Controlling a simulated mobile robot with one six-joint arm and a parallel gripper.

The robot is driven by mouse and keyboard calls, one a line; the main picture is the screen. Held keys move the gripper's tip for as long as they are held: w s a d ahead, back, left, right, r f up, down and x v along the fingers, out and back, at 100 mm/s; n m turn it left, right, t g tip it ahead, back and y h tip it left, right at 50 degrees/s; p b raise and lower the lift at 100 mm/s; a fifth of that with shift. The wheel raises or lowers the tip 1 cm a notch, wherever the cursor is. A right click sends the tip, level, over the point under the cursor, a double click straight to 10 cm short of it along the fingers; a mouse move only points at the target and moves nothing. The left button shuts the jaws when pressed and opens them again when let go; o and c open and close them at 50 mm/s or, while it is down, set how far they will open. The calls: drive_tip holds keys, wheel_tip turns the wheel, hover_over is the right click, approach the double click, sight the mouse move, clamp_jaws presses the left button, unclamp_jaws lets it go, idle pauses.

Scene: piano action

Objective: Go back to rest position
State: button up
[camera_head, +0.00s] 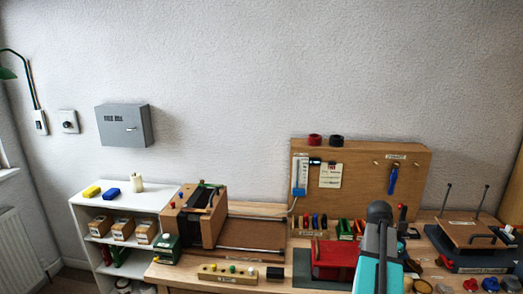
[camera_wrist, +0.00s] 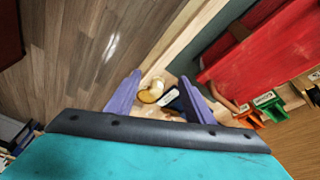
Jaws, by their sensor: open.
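My gripper (camera_wrist: 160,76) shows in the wrist view with its two purple fingers spread apart. Nothing is clearly held between them. Beyond the fingertips I see a cream round piece (camera_wrist: 156,85) and a dark labelled piece (camera_wrist: 170,98) on a light wooden surface. In the head view my teal and dark grey arm rises in front of the bench at the lower right. The gripper's fingers cannot be made out there.
A red block (camera_head: 333,252) lies on a dark mat left of my arm. A tool board (camera_head: 355,205) stands behind, and a wooden piano-action model (camera_head: 203,218) is at left. A clamp fixture (camera_head: 467,235) stands right. Wooden floor (camera_wrist: 70,65) shows beside the bench.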

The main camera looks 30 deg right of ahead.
drive_tip(key=w+a+f+n+t+y, duration=0.1)
drive_tip(key=w+a+f+n, duration=0.5)
drive_tip(key=a, duration=0.6)
drive_tip(key=w+a+f+n+y, duration=0.1)
drive_tip(key=w+a+f+n, duration=0.2)
drive_tip(key=w+a+f, duration=0.65)
drive_tip(key=s+a+f+n, duration=0.1)
drive_tip(key=a+f+n, duration=0.2)
drive_tip(key=a, duration=0.8)
drive_tip(key=s+a+f+n+y, duration=0.1)
drive_tip(key=a+f+n, duration=0.25)
drive_tip(key=a, duration=0.65)
drive_tip(key=s+a+f+n, duration=0.15)
drive_tip(key=a+n, duration=0.25)
drive_tip(key=a, duration=0.7)
drive_tip(key=s+f+g+b, duration=0.5)
drive_tip(key=s+f+b, duration=0.5)
drive_tip(key=s+f, duration=1.5)
wheel_tip(320, 180, down, 3)
drive_tip(key=shift+s+d+f+g, duration=0.1)
drive_tip(key=shift+s+d+g, duration=0.1)
drive_tip(key=shift+g, duration=0.2)
drive_tip(key=shift+m, duration=0.25)
